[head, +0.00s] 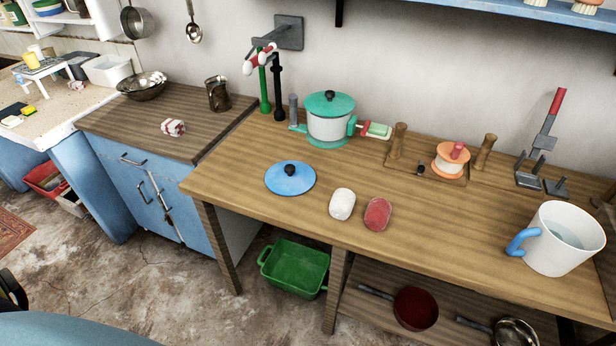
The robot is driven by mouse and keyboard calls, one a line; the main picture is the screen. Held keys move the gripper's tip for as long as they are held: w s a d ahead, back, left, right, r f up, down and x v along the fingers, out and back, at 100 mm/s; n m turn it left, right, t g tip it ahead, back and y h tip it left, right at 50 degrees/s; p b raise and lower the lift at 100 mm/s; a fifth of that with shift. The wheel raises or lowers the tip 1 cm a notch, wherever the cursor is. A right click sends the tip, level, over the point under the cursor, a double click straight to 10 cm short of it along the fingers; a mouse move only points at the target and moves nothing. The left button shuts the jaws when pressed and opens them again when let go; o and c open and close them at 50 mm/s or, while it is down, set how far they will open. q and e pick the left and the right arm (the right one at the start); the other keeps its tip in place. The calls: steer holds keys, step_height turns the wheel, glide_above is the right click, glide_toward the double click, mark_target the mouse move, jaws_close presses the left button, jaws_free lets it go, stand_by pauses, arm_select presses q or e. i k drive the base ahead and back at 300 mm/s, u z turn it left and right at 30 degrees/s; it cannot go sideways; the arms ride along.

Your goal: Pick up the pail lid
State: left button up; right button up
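A round blue lid (290,178) with a black knob lies flat on the wooden worktop, left of centre in the head view. It looks like the pail lid, and nothing covers it. A large white vessel (562,240) with a blue handle, the likely pail, stands open at the right end of the worktop with what looks like water inside. A green-lidded pot (330,118) stands behind the blue lid. Neither of my grippers can be made out. A dark part at the left edge is too cut off to identify.
A white lump (342,204) and a red bar (377,213) lie just right of the blue lid. Taps (270,80) rise behind it. The worktop front left of the lid is clear.

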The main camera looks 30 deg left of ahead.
mark_target(287, 178)
steer(key=k, duration=0.5)
steer(key=u, duration=1.9)
steer(key=i, duration=1.5)
steer(key=z, duration=2.15)
steer(key=i, duration=0.3)
steer(key=z, duration=0.15)
